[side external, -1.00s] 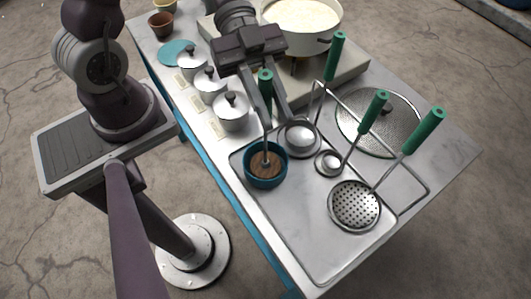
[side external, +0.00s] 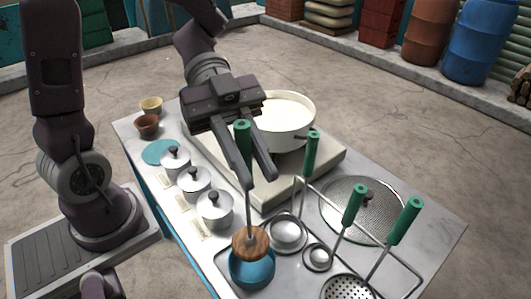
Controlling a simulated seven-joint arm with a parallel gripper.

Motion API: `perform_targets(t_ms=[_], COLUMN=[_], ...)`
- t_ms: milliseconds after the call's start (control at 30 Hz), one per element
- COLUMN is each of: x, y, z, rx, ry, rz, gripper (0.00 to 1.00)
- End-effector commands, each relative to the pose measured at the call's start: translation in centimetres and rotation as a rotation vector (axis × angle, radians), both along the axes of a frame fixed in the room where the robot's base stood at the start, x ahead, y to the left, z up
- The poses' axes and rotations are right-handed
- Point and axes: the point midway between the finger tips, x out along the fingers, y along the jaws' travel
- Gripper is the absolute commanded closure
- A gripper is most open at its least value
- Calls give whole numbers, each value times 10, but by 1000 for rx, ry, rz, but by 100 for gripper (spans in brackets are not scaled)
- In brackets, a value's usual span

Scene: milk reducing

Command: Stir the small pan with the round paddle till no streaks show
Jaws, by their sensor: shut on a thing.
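My gripper (side external: 259,181) is shut on the round paddle, which has a green handle (side external: 242,133), a thin metal shaft and a round wooden head (side external: 250,243). The paddle hangs nearly upright with its head at the top of a blue cup (side external: 252,271), hiding most of the opening. I cannot tell whether the head touches the rim. A cream-coloured pan (side external: 291,136) of pale liquid stands on a raised slab behind my gripper, partly hidden by it. It is the only open pan I see. Streaks cannot be made out.
A ladle (side external: 289,232), a smaller ladle (side external: 318,257) and a perforated skimmer (side external: 347,288) lie right of the cup. A round mesh lid (side external: 362,209) lies farther right. Lidded metal pots (side external: 214,209) line the left edge, near a teal disc (side external: 161,152) and small cups (side external: 147,125).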

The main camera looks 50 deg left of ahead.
Motion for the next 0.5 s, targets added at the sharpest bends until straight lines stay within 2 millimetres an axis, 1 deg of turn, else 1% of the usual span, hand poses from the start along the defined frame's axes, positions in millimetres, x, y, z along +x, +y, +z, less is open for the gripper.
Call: perform_targets(t_ms=[400, 467, 500], x=[0, 1, 1], y=[0, 0, 0], z=[1, 7, 17], rx=[0, 0, 0], ry=[-1, -6, -10], rz=[0, 1, 2], gripper=[100, 100, 100])
